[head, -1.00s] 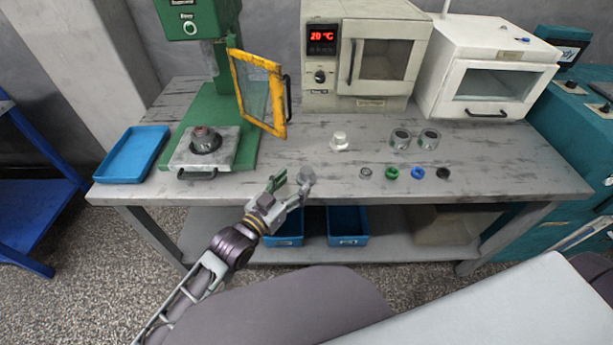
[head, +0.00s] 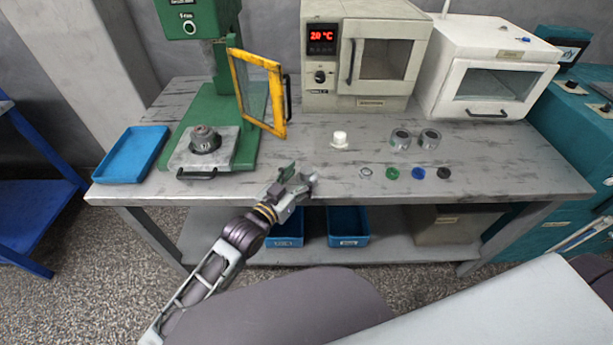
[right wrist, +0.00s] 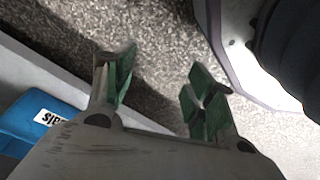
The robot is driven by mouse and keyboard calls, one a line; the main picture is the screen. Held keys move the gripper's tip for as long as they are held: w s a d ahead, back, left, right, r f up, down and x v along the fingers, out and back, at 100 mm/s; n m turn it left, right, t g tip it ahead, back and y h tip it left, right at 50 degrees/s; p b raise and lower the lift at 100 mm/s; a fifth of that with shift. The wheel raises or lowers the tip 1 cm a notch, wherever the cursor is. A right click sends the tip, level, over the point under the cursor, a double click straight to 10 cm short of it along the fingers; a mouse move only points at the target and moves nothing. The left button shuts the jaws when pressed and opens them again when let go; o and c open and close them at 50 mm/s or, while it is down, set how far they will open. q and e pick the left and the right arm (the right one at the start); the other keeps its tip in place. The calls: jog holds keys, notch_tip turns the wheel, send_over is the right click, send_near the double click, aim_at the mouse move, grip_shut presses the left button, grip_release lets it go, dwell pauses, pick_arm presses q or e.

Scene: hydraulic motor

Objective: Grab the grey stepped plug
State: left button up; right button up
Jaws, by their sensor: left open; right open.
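A small grey shape (head: 307,177), which looks like the grey stepped plug, is at the bench's front edge in the head view. It is partly hidden by my left gripper (head: 298,179), and its steps cannot be made out. My left gripper is open, with its fingers at the shape; I cannot tell whether they touch it. My right gripper (right wrist: 158,85) shows in the right wrist view, open and empty above the speckled floor.
On the bench (head: 300,155) stand a white stepped part (head: 339,140), two grey cylinders (head: 400,140) and several small rings (head: 391,173). A green press (head: 212,100) with an open yellow guard (head: 258,92) and a blue tray (head: 131,154) are left. Blue bins (head: 347,226) sit below.

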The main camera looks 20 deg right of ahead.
pick_arm(q)
jog(key=shift+x, duration=1.2)
jog(key=shift+w+d, duration=0.15)
jog(key=shift+d, duration=0.1)
jog(key=c, duration=0.8)
grip_shut()
pick_arm(e)
jog(key=shift+w+a+r, duration=0.2)
jog(key=shift+w+r, duration=0.1)
jog(key=shift+r, duration=0.2)
jog(key=shift+w+a+r, duration=0.2)
jog(key=shift+w+r, duration=0.1)
jog(key=shift+r, duration=0.15)
